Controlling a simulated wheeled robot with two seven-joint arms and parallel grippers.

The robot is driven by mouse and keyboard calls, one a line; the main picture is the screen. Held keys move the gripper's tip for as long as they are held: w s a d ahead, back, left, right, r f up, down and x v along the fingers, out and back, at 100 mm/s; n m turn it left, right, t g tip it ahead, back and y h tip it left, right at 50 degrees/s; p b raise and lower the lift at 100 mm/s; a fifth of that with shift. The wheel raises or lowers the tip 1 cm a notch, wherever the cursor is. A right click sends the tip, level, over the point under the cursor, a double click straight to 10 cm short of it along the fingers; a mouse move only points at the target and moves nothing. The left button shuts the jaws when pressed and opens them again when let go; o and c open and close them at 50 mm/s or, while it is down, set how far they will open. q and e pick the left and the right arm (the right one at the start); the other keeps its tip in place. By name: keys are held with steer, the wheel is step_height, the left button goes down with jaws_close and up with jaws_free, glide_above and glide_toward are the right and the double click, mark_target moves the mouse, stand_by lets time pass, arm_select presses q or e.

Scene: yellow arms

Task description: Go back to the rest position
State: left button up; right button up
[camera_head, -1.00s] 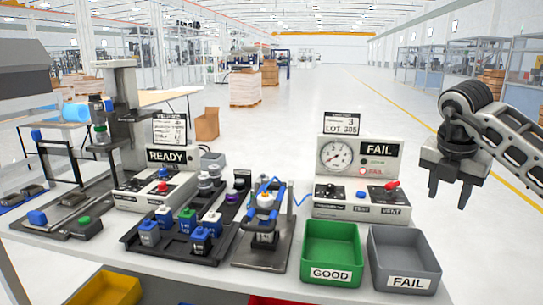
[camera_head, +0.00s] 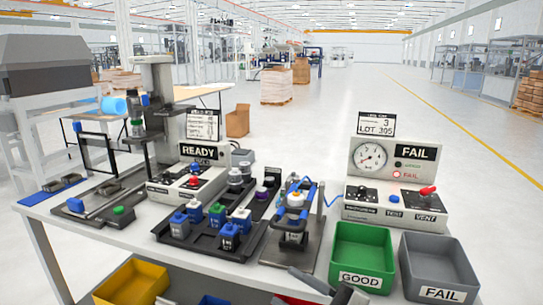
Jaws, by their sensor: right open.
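My right gripper (camera_head: 322,286) shows only in part at the bottom edge, in front of the table's front edge and left of the green GOOD bin (camera_head: 362,252). Its two grey fingers are apart with nothing visible between them. Most of it and its arm are cut off by the frame. My left gripper is not in view.
The white table (camera_head: 110,238) holds a READY unit (camera_head: 200,152), a black tray (camera_head: 180,232) of several small capped parts, a clamp fixture (camera_head: 293,210), a FAIL gauge unit (camera_head: 395,180) and a grey FAIL bin (camera_head: 437,265). A yellow bin (camera_head: 132,283) sits below the front edge.

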steer(key=s+d+f+m+t+h, duration=0.2)
steer(key=d+f+m+t+h, duration=0.15)
steer(key=f+m+h, duration=0.35)
steer(key=s+d+f+m+t+h, duration=0.25)
steer(key=d+f+m+h, duration=0.35)
steer(key=m, duration=0.3)
steer(key=s+d+f+m+g+h, duration=0.1)
steer(key=s+f+m+g+h, duration=0.1)
steer(key=s+f+g, duration=0.4)
steer(key=s+f+m, duration=0.1)
steer(key=s+f, duration=0.3)
steer(key=shift+s+f+m, duration=0.3)
steer(key=shift+s, duration=0.05)
steer(key=shift+d, duration=0.1)
steer(key=shift+d, duration=0.1)
steer(key=shift+c, duration=0.5)
